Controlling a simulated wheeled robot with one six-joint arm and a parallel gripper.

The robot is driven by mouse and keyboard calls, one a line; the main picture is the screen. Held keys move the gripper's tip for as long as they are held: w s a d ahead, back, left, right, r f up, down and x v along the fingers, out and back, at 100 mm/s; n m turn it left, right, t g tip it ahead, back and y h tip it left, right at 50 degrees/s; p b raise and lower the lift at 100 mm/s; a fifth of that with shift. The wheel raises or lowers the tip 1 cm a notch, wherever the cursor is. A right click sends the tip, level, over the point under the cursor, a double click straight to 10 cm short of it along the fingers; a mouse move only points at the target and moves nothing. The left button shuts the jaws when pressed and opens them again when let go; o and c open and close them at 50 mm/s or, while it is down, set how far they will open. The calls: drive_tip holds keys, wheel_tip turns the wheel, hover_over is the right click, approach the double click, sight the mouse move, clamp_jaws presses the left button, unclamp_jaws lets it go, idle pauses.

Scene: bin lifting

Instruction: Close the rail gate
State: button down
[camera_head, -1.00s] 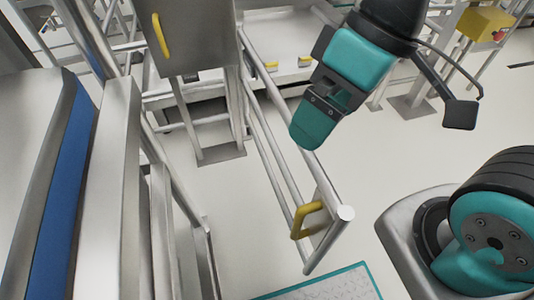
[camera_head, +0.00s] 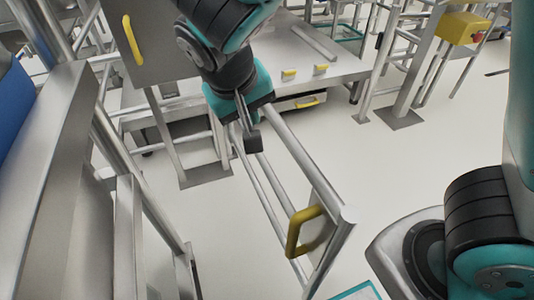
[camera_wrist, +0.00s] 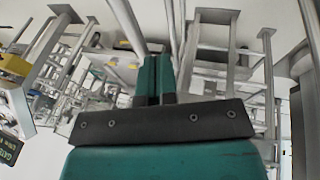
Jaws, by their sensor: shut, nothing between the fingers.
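The rail gate (camera_head: 305,160) is a set of silver tubes in the head view, running from near the upright cabinet toward the lower right. Its free end carries a yellow handle (camera_head: 293,235) on a plate. The free end stands out over the floor, apart from the railing at left.
A metal railing (camera_head: 128,235) stands at the left. A grey cabinet (camera_head: 165,50) with a yellow handle is at the back left, beside a low bench (camera_head: 335,65). A yellow box (camera_head: 462,27) on a stand is at the upper right. The floor (camera_head: 400,165) right of the gate is clear.

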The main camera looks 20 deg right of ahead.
wheel_tip(320, 180, down, 4)
drive_tip(key=w+a+m+t+h+b, duration=0.2)
drive_tip(key=a, duration=0.1)
drive_tip(key=b, duration=0.4)
approach(273, 138)
drive_tip(key=shift+x, duration=2.75)
